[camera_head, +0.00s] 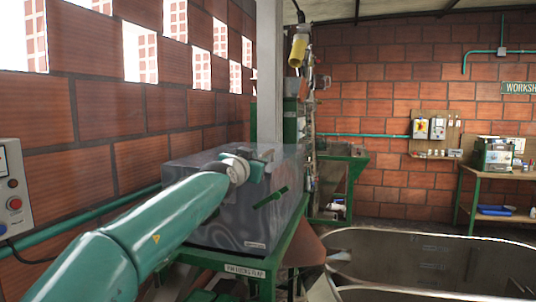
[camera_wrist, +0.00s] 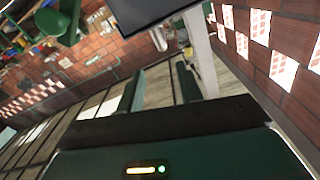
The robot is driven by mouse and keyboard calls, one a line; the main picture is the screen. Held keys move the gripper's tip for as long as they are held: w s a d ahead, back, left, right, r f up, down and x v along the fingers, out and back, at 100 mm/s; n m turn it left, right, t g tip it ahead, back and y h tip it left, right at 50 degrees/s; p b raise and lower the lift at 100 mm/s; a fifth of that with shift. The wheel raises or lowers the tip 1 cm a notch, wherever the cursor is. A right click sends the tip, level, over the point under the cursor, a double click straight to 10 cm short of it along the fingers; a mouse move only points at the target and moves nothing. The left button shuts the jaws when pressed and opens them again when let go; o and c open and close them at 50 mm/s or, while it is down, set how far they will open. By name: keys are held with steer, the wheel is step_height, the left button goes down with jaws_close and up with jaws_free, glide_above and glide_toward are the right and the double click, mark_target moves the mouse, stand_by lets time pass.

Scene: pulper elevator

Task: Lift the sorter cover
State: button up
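A grey, box-shaped cover (camera_head: 225,235), which I take to be the sorter cover, sits on a green stand in the middle of the head view. A short green bar (camera_head: 270,197) shows slanted on its right-hand face. My arm reaches from the lower left across the cover, and my gripper (camera_head: 262,155) is near its top; contact cannot be told. In the wrist view my gripper (camera_wrist: 161,85) has two dark green fingers apart, with only floor and background between them. A dark panel (camera_wrist: 150,10) at the top of that view cannot be identified surely.
The green stand (camera_head: 225,260) carries a label below the cover. A large metal trough (camera_head: 430,245) fills the lower right. A control box (camera_head: 14,195) is on the brick wall at left. A workbench (camera_head: 500,172) stands at the far right, and a pale post (camera_head: 269,75) rises behind the cover.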

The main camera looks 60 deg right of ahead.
mark_target(266, 154)
steer(key=d, duration=0.1)
steer(key=w+d, duration=0.1)
steer(key=d, duration=0.1)
steer(key=shift+w+d+f, duration=0.15)
steer(key=shift+d+f, duration=0.1)
steer(key=shift+d, duration=0.05)
steer(key=shift+d+r, duration=0.1)
steer(key=shift+d, duration=0.6)
steer(key=shift+w+d, duration=0.2)
steer(key=shift+d, duration=0.6)
steer(key=shift+w+d, duration=0.15)
steer(key=shift+d, duration=1.7)
steer(key=shift+w+d, duration=0.2)
steer(key=shift+d, duration=0.55)
steer(key=shift+w+d, duration=0.15)
steer(key=shift+d, duration=0.6)
steer(key=shift+c, duration=0.3)
